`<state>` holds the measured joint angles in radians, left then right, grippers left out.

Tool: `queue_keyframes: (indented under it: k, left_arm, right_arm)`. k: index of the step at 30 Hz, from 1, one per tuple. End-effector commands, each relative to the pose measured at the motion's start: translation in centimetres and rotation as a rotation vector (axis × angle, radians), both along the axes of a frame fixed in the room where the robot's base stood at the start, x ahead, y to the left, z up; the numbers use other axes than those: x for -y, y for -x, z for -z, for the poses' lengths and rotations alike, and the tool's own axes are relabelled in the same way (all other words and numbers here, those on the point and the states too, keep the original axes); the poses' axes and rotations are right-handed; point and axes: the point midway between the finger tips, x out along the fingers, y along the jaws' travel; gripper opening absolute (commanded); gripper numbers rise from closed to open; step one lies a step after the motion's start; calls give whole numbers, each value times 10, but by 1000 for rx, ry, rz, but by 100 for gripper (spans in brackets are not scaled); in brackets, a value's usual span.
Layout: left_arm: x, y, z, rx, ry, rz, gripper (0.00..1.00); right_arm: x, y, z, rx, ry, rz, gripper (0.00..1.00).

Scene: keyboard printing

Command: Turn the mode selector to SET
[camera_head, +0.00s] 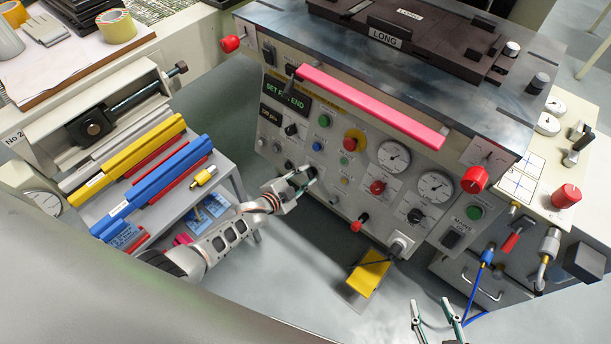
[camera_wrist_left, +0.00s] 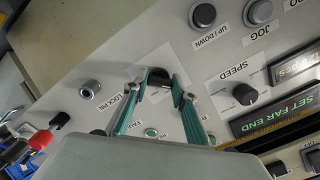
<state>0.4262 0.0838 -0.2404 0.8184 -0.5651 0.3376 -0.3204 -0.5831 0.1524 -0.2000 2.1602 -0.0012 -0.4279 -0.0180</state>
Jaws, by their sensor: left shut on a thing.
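The machine's sloped front panel (camera_head: 330,160) carries several buttons, knobs and gauges. My left gripper (camera_head: 302,178) reaches its lower left part. In the left wrist view its two green fingers (camera_wrist_left: 160,84) are closed around a small black knob (camera_wrist_left: 158,74), which appears to be the mode selector. A green display (camera_head: 287,93) reads "SET FAR END" in the left wrist view (camera_wrist_left: 280,115). My right gripper (camera_head: 434,312) is open and empty at the bottom edge, away from the panel.
A speed knob (camera_wrist_left: 244,94) and the up/down button (camera_wrist_left: 203,15) sit near the held knob. A red-tipped lever (camera_head: 357,224) and a yellow pedal (camera_head: 368,273) are to the right and below. A shelf with coloured bars (camera_head: 150,180) stands left.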

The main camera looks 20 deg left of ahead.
Motion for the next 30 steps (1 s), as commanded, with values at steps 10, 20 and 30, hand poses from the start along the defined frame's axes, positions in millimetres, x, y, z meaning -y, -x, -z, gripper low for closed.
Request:
queue_keyframes:
  k: [10, 20, 30]
  left_arm:
    - [1, 1, 1, -3, 6, -2, 5]
    - [0, 0, 0, -1, 4, -2, 43]
    - [-6, 13, -4, -1, 1, -1, 43]
  right_arm:
    - [0, 0, 1, -1, 0, -1, 40]
    - [-1, 0, 1, -2, -1, -1, 40]
    - [-1, 0, 1, -1, 0, -2, 40]
